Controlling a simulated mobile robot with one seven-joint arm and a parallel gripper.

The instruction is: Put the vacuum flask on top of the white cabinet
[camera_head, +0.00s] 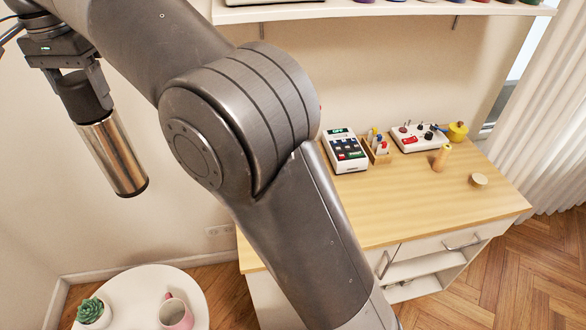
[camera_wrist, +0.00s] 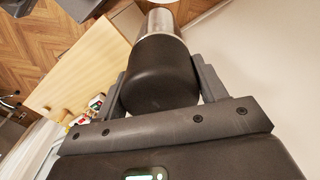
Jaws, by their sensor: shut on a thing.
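The vacuum flask (camera_head: 113,155) is a steel cylinder with a black cap and a dark base. It hangs tilted in the air at the upper left of the head view, clear of any surface. My gripper (camera_head: 75,80) is shut on its black cap. In the wrist view the black cap (camera_wrist: 160,75) sits between the two fingers, and the steel body (camera_wrist: 162,22) points away from the camera. The white cabinet with a wooden top (camera_head: 400,205) stands at the right; it has a drawer and open shelves below. My arm hides its left part.
On the cabinet top are a calculator-like device (camera_head: 346,150), a small wooden rack (camera_head: 377,147), a white box with knobs (camera_head: 417,137) and thread spools (camera_head: 441,158). The front middle is clear. A round white table (camera_head: 140,292) with a plant and mug stands lower left. A shelf (camera_head: 380,9) hangs above.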

